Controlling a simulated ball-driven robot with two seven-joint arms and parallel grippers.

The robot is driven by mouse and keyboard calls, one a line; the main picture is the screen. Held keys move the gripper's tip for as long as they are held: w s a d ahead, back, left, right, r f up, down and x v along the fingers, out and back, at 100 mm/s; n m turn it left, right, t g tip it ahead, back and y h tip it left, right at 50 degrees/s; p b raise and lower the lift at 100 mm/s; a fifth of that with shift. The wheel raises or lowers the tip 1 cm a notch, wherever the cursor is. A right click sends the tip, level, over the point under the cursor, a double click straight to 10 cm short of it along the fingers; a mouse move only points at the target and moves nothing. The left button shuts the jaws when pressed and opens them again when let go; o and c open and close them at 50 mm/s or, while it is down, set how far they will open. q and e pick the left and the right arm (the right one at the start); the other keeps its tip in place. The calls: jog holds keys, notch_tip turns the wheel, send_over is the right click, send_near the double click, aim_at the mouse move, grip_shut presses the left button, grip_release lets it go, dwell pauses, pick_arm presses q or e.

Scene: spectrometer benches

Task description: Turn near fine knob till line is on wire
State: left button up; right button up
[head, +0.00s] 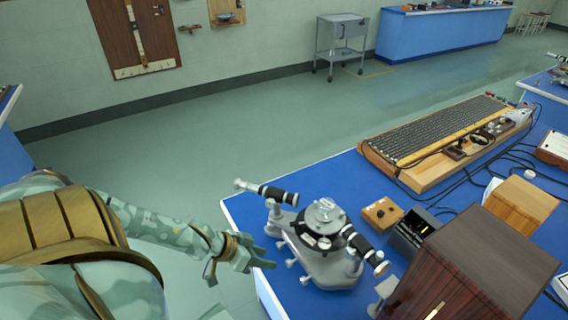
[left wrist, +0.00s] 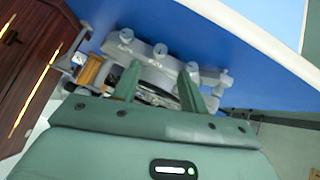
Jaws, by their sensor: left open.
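A grey spectrometer (head: 330,268) stands at the near left corner of the blue bench, with black-and-silver telescope tubes and a round central table. Several small knobs (head: 292,263) stick out from its left side; which is the near fine knob I cannot tell. The line and the wire cannot be made out. My right gripper is not in view.
A dark wooden box (head: 470,265) stands close to the spectrometer's right. Behind are a small wooden box (head: 382,213), a black meter (head: 414,230) and a long ribbed apparatus (head: 435,140) with loose cables. The bench's left edge lies beside my arm; open floor is beyond.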

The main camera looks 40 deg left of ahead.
aim_at(286, 262)
pick_arm(q)
jog(key=b+x, duration=0.2)
jog(key=x, duration=0.5)
jog(key=shift+w+f+b, duration=0.15)
jog(key=shift+b, duration=0.15)
grip_shut()
